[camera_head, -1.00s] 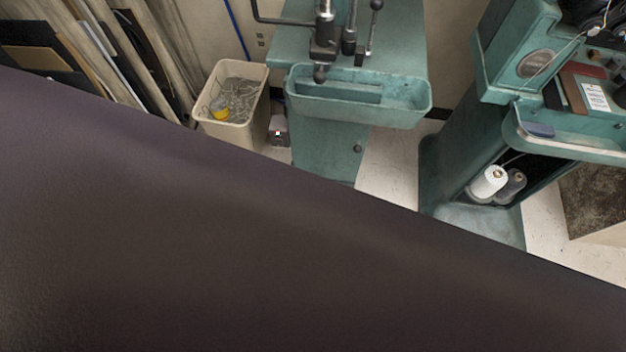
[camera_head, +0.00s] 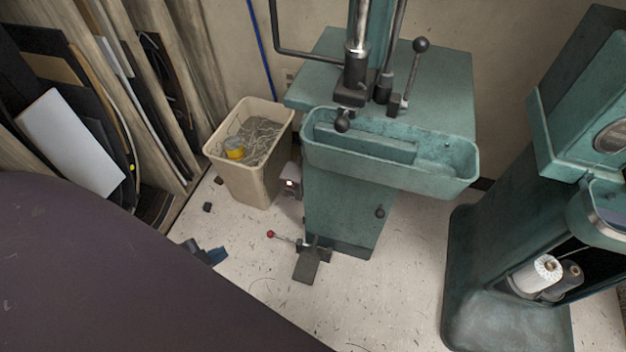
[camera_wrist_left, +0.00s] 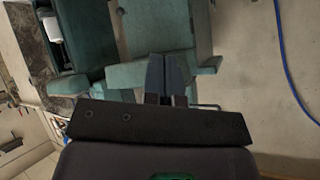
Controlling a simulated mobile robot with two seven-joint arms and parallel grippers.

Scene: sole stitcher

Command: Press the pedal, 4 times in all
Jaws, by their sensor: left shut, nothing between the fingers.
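The pedal (camera_head: 307,264) is a dark flat plate on the floor at the foot of the teal press stand. Nothing rests on it. My left gripper (camera_head: 218,255) shows as small bluish fingertips past the edge of a large dark surface, to the left of the pedal and apart from it in the picture. In the left wrist view the gripper's two fingers (camera_wrist_left: 168,70) are together and empty, in front of teal machine parts. The pedal cannot be made out in that view. My right gripper is not in view.
A red-knobbed lever (camera_head: 270,234) sticks out beside the pedal. A beige bin (camera_head: 250,180) stands behind it. The teal press (camera_head: 345,215) and a second teal machine (camera_head: 495,260) flank clear floor. Boards (camera_head: 70,145) lean at left. The dark surface hides the lower left.

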